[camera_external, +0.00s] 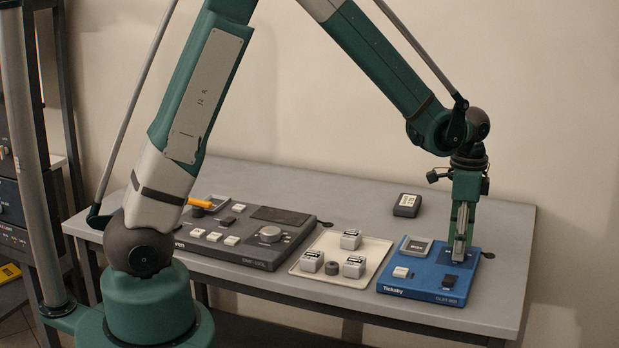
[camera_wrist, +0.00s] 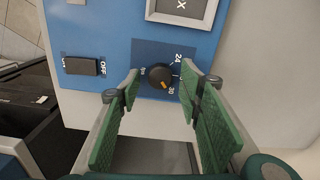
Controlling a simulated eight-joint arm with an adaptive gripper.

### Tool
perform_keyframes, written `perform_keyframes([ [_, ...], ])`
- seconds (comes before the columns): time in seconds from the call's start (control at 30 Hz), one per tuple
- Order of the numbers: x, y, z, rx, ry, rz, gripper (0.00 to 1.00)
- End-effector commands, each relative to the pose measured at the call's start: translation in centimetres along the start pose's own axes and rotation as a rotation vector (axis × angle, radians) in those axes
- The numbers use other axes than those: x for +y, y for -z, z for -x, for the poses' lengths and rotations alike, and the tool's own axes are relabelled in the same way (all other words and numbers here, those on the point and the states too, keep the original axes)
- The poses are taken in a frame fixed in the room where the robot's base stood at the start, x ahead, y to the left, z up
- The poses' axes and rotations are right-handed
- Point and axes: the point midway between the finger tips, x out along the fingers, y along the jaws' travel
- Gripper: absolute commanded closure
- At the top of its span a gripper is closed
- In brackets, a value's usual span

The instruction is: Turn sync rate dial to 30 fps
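The blue sync unit (camera_external: 420,292) sits at the right end of the table. A 24 is printed up and right of the dial; another label on the right is partly covered by a finger. My gripper (camera_external: 459,252) points down over the unit's back right part. In the wrist view its green fingers (camera_wrist: 158,87) are apart, one on each side of the dial, with visible gaps. The external view does not show the dial clearly.
The blue panel (camera_wrist: 110,30) also has a black ON/OFF rocker (camera_wrist: 82,66) and a small grey-framed screen (camera_wrist: 182,8). A cream tray (camera_external: 378,252) with several small blocks lies left of the unit, then a dark console (camera_external: 288,229). A small dark box (camera_external: 407,205) stands behind.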

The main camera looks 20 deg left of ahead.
Motion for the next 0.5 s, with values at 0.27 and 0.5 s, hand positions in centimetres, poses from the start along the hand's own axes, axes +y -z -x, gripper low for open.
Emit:
perform_keyframes([
  [0.27,0.0,0.0,2.6,0.000,0.000,0.000,0.64],
  [0.5,0.0,0.0,6.3,0.000,0.000,0.000,0.64],
])
